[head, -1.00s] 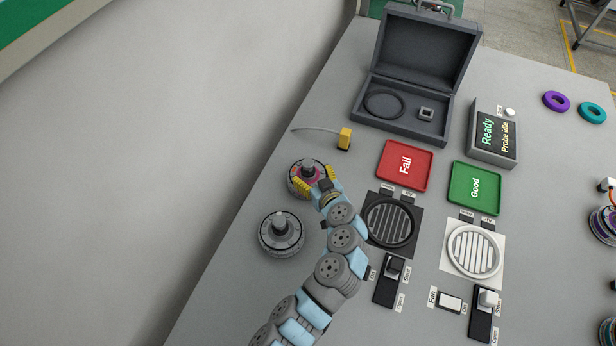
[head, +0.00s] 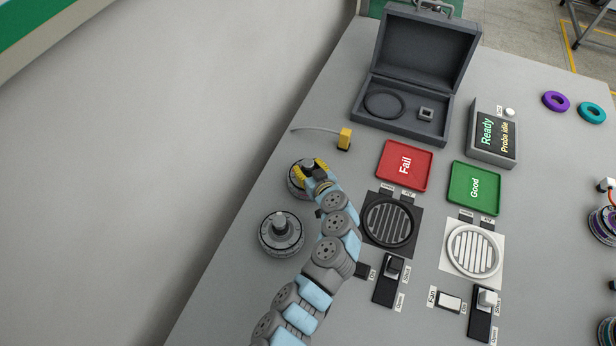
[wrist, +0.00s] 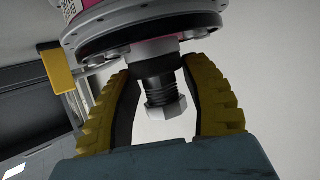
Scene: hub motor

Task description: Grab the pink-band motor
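The pink-band motor (head: 297,186) is at the left side of the table, partly hidden behind my gripper in the head view. In the wrist view the motor (wrist: 150,32) fills the top, with a strip of pink showing at its upper edge. My gripper (head: 313,169) is over its shaft. In the wrist view my gripper's two yellow fingers (wrist: 158,68) close in on the shaft's dark collar from both sides, bowed outward, and the bolt-like shaft end (wrist: 163,97) lies between them. I cannot tell if the motor is clear of the table.
A second motor, grey (head: 281,233), stands close in front. A yellow block with a cable (head: 345,139) is just behind. Red Fail tray (head: 405,165), green Good tray (head: 474,188), black round fixture (head: 389,221) and open case (head: 402,125) lie to the right.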

